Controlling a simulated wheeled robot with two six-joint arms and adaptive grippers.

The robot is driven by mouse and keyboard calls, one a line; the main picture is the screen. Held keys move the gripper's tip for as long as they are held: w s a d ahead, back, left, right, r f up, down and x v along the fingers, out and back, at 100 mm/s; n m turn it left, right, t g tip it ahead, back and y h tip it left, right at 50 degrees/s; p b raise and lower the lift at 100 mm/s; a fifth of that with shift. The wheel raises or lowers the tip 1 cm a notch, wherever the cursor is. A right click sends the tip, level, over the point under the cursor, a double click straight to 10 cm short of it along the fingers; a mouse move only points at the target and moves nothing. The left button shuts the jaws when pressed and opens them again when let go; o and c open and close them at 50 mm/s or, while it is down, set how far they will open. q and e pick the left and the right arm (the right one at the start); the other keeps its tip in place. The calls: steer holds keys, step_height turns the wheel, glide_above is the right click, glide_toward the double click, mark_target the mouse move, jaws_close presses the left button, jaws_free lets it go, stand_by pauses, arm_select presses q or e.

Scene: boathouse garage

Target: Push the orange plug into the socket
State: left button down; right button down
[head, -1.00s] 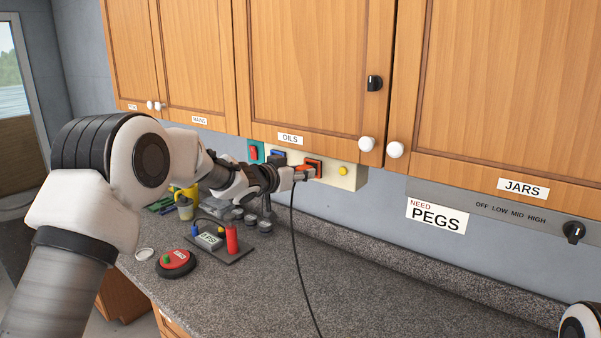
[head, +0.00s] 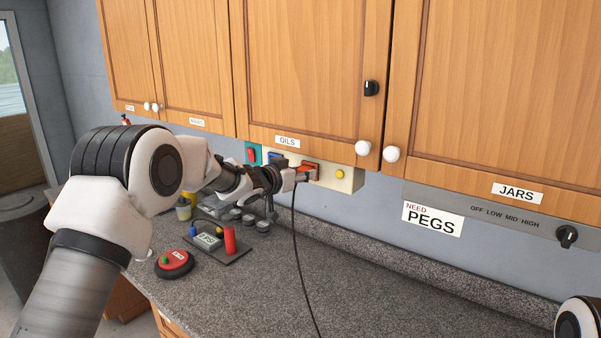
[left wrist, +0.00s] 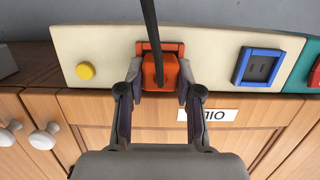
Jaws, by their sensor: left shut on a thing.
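My left gripper (head: 298,176) is shut on the orange plug (left wrist: 158,71), which sits between its two fingers in the left wrist view. The plug is at the orange-framed socket (left wrist: 174,47) on the cream panel (left wrist: 205,50) under the cabinets. The plug covers most of the socket opening, and its front meets the socket in the view. I cannot tell how deep it sits. In the head view the orange socket (head: 311,166) is partly hidden by the gripper. A black cord (head: 297,245) hangs from the plug to the counter. My right gripper is out of view.
A blue-framed socket (left wrist: 257,67) and a yellow button (left wrist: 85,71) flank the orange socket. Wooden cabinets (head: 300,80) overhang the panel. A red button device (head: 174,263) and a gauge board (head: 208,240) stand on the counter (head: 240,300), clear toward the right.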

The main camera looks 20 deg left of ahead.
arm_select(q)
steer(key=c, duration=0.7)
jaws_free()
steer(key=v, duration=1.2)
steer(key=shift+d+f, duration=0.1)
steer(key=shift+d, duration=0.05)
